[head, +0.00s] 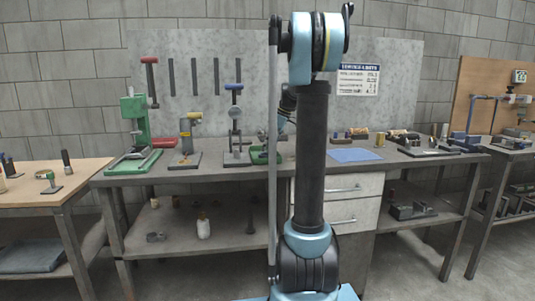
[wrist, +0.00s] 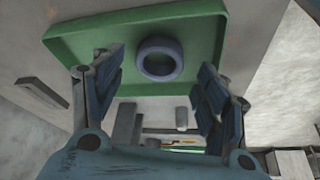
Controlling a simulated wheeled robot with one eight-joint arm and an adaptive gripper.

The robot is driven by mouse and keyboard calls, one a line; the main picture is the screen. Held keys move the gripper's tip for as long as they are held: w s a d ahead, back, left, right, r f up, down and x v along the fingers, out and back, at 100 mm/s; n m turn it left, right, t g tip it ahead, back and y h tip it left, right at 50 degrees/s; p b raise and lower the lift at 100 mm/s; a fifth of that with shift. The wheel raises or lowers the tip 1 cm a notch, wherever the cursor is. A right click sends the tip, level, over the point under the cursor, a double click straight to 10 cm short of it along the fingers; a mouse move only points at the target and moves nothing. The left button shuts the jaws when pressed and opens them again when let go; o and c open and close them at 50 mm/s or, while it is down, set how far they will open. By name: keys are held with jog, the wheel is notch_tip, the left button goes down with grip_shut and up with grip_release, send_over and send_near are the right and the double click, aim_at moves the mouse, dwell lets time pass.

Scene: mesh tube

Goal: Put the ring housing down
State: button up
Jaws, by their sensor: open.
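The ring housing, a blue-grey ring (wrist: 142,58), lies in a green tray (wrist: 92,32) in the wrist view. Its hole faces the camera. My gripper (wrist: 162,78) is open, with one dark finger to the left of the ring and one to the right. Clear gaps show between the fingers and the ring, so nothing is held. In the head view the green tray (head: 258,157) shows on the bench beside my arm, which partly hides it. I cannot make out the ring or my fingertips there.
The grey workbench (head: 215,177) holds a green press (head: 135,125), a yellow-topped tool (head: 187,135) and a grey stand (head: 236,140) left of the tray. A blue mat (head: 355,155) lies to the right, with free room around it. A wooden table (head: 55,190) stands at left.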

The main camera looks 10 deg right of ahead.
jog(key=v, duration=0.9)
jog(key=s+a+f+m+h, duration=0.1)
jog(key=s+a+f+m, duration=0.1)
jog(key=s, duration=0.5)
jog(key=s+a+f+m, duration=0.2)
jog(key=s, duration=0.4)
jog(key=s+f+m+h, duration=0.3)
jog(key=s+f+m, duration=0.6)
jog(key=s+f, duration=1.4)
jog(key=s, duration=0.4)
jog(key=shift+a+t, duration=0.3)
jog(key=shift+a, duration=0.1)
jog(key=shift+s+f, duration=0.1)
jog(key=shift+s, duration=0.05)
